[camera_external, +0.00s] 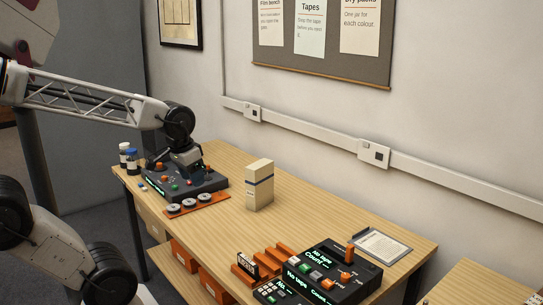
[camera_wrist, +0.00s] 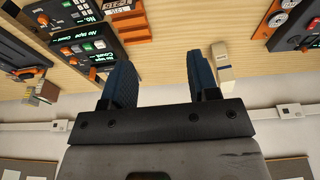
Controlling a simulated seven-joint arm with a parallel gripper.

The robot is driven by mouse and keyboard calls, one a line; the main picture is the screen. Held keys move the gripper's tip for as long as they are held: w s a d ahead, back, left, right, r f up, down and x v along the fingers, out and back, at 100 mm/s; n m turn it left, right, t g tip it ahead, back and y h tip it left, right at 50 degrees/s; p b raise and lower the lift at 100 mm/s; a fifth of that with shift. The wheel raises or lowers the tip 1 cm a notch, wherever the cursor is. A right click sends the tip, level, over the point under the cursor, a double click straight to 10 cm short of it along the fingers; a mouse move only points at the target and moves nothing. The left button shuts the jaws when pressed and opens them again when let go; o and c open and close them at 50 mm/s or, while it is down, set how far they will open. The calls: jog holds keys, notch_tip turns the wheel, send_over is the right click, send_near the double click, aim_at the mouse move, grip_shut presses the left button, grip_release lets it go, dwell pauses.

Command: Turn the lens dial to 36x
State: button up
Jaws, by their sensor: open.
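A dark control box (camera_external: 185,187) with an orange knob (camera_external: 159,167), green and red buttons and a lit display stands at the far left of the table. Part of it shows at the upper right of the wrist view (camera_wrist: 296,30). No 36x marking is legible, and I cannot tell which knob is the lens dial. My gripper (camera_wrist: 163,72) is open and empty in the wrist view, its two dark blue fingers apart. In the external view my gripper (camera_external: 186,158) is over or beside the back of that box; its fingertips are hard to make out.
Dark consoles (camera_external: 330,268) with green displays and orange knobs stand at the right front, beside orange racks (camera_external: 270,262) and a clipboard (camera_external: 381,246). A cream box (camera_external: 259,185) stands mid-table. An orange tray (camera_external: 197,204) with discs fronts the left box. Bottles (camera_external: 129,157) stand at the left.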

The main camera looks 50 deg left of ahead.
jog(key=w+a+r+n, duration=0.2)
jog(key=w+a+n, duration=0.5)
jog(key=w+a, duration=0.65)
jog(key=w+a+f+n+g, duration=0.1)
jog(key=w+a+f+n, duration=0.15)
jog(key=w+a, duration=0.4)
jog(key=w+a+f+n+g, duration=0.1)
jog(key=w+a+n, duration=0.2)
jog(key=w+a, duration=0.35)
jog(key=n, duration=1.1)
send_over(174, 169)
jog(key=shift+g, duration=0.4)
jog(key=f, duration=1.7)
jog(key=shift+w+a+f, duration=0.1)
jog(key=shift+a+f, duration=0.05)
jog(key=shift+a, duration=0.15)
jog(key=shift+f, duration=0.15)
jog(key=shift+f, duration=3.7)
jog(key=shift+c, duration=0.3)
